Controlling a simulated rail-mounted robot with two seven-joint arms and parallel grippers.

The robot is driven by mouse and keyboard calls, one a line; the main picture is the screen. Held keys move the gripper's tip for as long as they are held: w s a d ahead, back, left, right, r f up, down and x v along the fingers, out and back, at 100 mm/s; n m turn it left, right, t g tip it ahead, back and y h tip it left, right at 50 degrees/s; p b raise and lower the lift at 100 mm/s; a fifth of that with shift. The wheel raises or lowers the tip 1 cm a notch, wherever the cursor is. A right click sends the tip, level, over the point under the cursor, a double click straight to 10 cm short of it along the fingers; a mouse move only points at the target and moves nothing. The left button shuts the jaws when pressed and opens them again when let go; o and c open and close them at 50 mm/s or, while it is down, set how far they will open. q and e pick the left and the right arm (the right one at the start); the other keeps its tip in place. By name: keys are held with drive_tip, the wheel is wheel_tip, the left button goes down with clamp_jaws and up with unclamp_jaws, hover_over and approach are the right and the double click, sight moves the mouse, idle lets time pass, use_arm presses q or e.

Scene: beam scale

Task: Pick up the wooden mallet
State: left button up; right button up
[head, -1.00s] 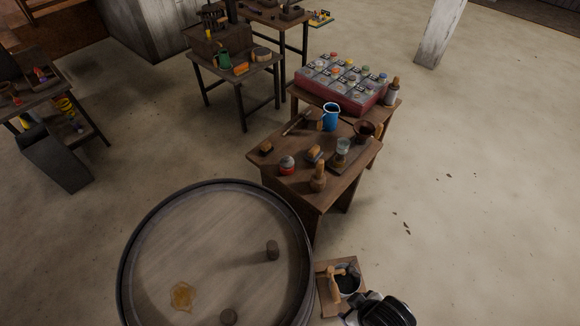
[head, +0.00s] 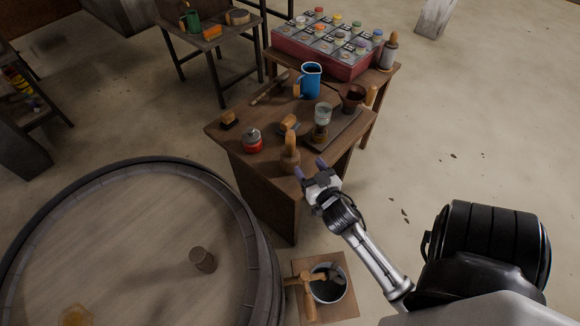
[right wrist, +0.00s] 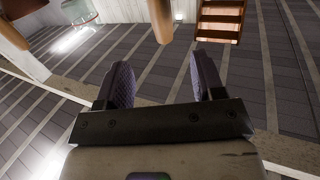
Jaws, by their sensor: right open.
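The wooden mallet (head: 290,150) appears to be the light brown piece with a slim upright handle and a wider round base, standing at the near edge of the wooden table (head: 262,178). My right gripper (head: 310,169) is open and empty, just right of and nearer than the mallet, apart from it. In the right wrist view my gripper (right wrist: 162,82) shows two dark, spread fingers with nothing between them. A wooden rod (right wrist: 160,20), probably the mallet's handle, shows beyond the fingertips, roughly in line with the gap. My left gripper is not in view.
A big barrel (head: 262,250) and a pot (head: 328,283) stand nearer.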

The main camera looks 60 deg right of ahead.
sight(294, 143)
drive_tip(key=x, duration=0.8)
drive_tip(key=shift+w+d+f, duration=0.1)
drive_tip(key=shift+w+d, duration=0.1)
drive_tip(key=shift+d, duration=0.2)
drive_tip(key=shift+a+p+x, duration=0.25)
drive_tip(key=shift+p+x, duration=0.25)
drive_tip(key=shift+x, duration=2.1)
drive_tip(key=shift+w, duration=0.15)
drive_tip(key=c, duration=1)
